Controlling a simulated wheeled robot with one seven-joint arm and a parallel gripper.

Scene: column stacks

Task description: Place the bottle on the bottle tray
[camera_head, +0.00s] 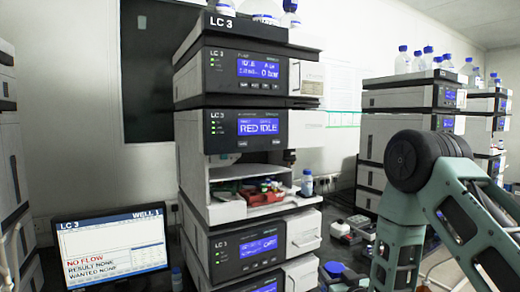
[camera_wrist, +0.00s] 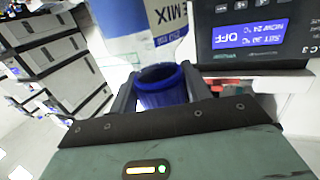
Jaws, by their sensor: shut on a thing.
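My gripper (camera_wrist: 160,95) is shut on the blue cap (camera_wrist: 165,90) of a bottle in the wrist view. The bottle's body (camera_wrist: 140,25) extends away beyond the cap, with a white and blue label reading "MIX"; its far end is out of frame. In the head view the fingers cannot be made out. The bottle tray appears to be the dark tray (camera_head: 225,28) marked LC 3 on top of the central stack, with several blue-capped bottles (camera_head: 262,10) on it, partly cut off by the top edge.
The central LC 3 stack has an open compartment with a red and green rack (camera_head: 262,192) and a small blue-capped vial (camera_head: 307,183) beside it. A monitor (camera_head: 112,243) stands left. Another stack (camera_head: 400,125) stands right behind my arm. A module display (camera_wrist: 240,38) is close to the bottle.

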